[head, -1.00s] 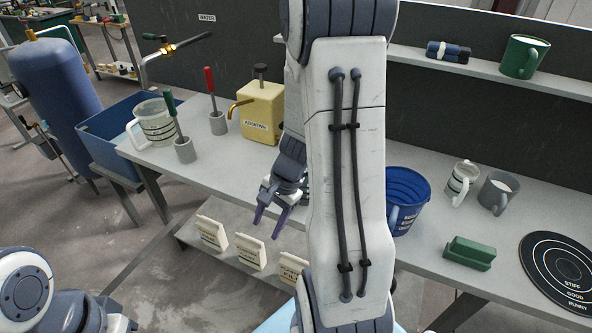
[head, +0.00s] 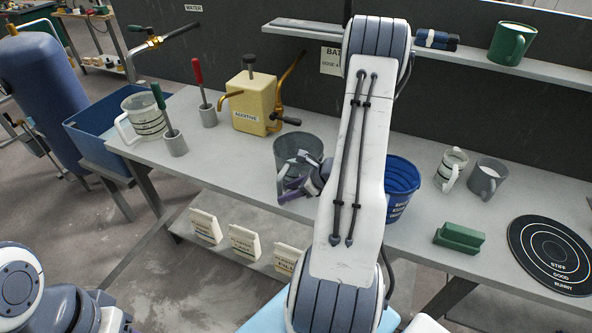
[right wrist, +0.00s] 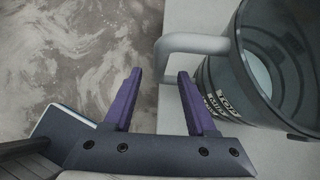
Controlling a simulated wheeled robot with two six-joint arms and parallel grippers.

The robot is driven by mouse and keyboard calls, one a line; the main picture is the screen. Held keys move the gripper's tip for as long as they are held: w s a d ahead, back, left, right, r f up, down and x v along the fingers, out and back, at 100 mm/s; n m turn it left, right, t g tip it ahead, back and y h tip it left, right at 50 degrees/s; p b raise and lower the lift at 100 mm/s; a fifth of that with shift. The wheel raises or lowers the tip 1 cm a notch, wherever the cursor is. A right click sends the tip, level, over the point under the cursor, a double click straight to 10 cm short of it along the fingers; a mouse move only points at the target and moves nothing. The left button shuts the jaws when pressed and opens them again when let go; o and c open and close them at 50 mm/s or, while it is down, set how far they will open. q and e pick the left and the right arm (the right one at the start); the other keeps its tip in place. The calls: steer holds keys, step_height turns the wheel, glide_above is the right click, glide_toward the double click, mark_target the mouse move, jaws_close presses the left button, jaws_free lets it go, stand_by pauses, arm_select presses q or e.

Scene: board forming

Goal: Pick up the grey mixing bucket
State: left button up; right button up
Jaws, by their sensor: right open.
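The grey mixing bucket (head: 297,146) stands upright on the bench, left of my right forearm in the head view. My right gripper (head: 291,191) is in front of its lower part and hides some of it. In the right wrist view the bucket (right wrist: 285,55) fills the right side, with its light grey handle (right wrist: 188,45) reaching left. My right gripper (right wrist: 157,92) is open and empty there, its purple fingers pointing toward the handle and apart from it. My left gripper is outside the head view; only part of my left arm shows at lower left.
A blue bucket (head: 401,180) stands right of my forearm. A yellow additive container (head: 252,105) with taps is behind and left of the grey bucket. A clear jug (head: 143,117) is further left. A green block (head: 460,238) and round board (head: 551,253) lie right.

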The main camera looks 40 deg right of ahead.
mark_target(280, 195)
steer(key=shift+p+x, duration=0.7)
steer(key=shift+x, duration=1.6)
steer(key=shift+s+f, duration=0.1)
jaws_close()
